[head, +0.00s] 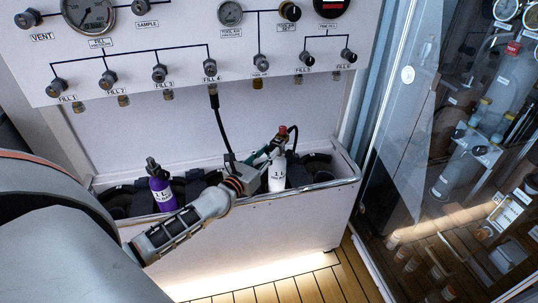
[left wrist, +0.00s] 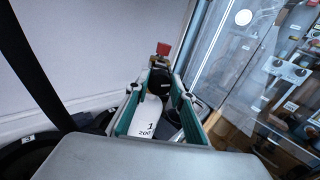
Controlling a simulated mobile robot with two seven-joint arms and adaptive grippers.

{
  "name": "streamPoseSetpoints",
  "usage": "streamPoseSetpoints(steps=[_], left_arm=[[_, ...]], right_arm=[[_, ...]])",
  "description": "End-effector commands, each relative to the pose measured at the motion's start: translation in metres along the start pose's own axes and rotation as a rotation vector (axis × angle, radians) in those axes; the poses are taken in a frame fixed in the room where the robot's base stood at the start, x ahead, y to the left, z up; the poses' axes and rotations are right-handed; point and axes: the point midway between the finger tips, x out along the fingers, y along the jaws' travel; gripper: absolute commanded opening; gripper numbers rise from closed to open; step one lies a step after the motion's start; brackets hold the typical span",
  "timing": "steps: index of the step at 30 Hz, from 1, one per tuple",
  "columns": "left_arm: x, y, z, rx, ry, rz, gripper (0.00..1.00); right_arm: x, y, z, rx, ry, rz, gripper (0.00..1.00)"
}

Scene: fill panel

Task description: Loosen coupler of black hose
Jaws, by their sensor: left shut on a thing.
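The black hose (head: 221,125) hangs from the port under FILL 4 and runs down behind my left gripper. It also shows as a dark band at the left of the left wrist view (left wrist: 38,65). A white cylinder (head: 277,177) labelled 1 L stands upright in the bin, with a red knob (head: 283,131) on its valve. My left gripper (head: 271,150) reaches the valve from the left. In the left wrist view its teal fingers (left wrist: 162,80) close around the dark coupler (left wrist: 160,82) at the cylinder top, below the red knob. The exact contact is partly hidden. My right gripper is out of view.
A purple cylinder (head: 162,190) stands left in the same white bin (head: 250,232), which has a metal rim rail. The panel (head: 180,30) above carries gauges and knobs. A glass door (head: 405,130) stands close on the right. Wooden floor (head: 345,275) shows below.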

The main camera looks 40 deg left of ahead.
Motion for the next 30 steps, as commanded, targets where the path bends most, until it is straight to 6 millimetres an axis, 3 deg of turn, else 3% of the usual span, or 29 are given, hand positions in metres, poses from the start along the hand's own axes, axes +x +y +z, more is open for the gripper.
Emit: streamPoseSetpoints(steps=[12, 28, 29, 30], left_arm=[[-0.0004, -0.0003, -0.0024, -0.175, -0.004, 0.000, 0.02], [0.0000, -0.0002, -0.0004, -0.195, -0.007, 0.000, 0.02], [0.0000, -0.0002, -0.0004, -0.194, -0.007, 0.000, 0.31], [0.0000, -0.0001, -0.0003, -0.194, -0.007, 0.000, 0.41]], right_arm=[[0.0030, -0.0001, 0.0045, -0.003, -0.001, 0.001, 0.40], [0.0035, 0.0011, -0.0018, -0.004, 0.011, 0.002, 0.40], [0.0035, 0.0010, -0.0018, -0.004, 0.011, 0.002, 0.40], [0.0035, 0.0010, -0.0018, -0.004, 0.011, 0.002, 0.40]])
